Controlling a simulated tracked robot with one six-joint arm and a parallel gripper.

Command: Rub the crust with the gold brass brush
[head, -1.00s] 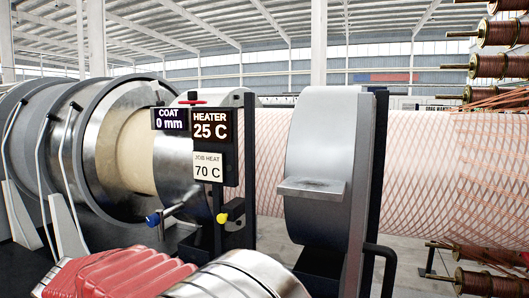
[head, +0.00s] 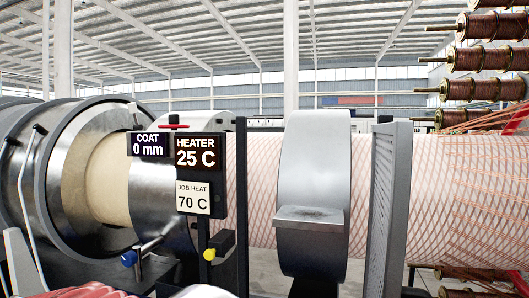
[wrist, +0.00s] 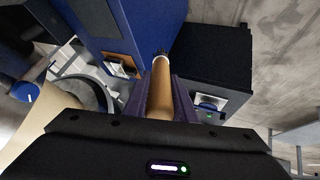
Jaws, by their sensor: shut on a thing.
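My gripper (wrist: 160,95) is shut on a tan, round handle (wrist: 160,88) with a pale and dark tip, seen in the wrist view. It looks like a brush handle, but no gold bristles can be made out. In the head view, a grey ring (head: 315,150) stands around the pale braided tube, with a flat ledge (head: 300,217) on its near side. A faint darker patch (head: 312,211) lies on the ledge; I cannot tell whether it is the crust. My gripper is out of the head view, so its distance from the ledge cannot be told.
A heater sign (head: 198,152) reads 25 C, above a job heat card (head: 193,198) of 70 C. A coat sign (head: 148,145) reads 0 mm. Blue (head: 129,258) and yellow (head: 209,254) knobs stick out below. A perforated grey panel (head: 390,200) stands right of the ring. Copper spools (head: 490,56) hang at right.

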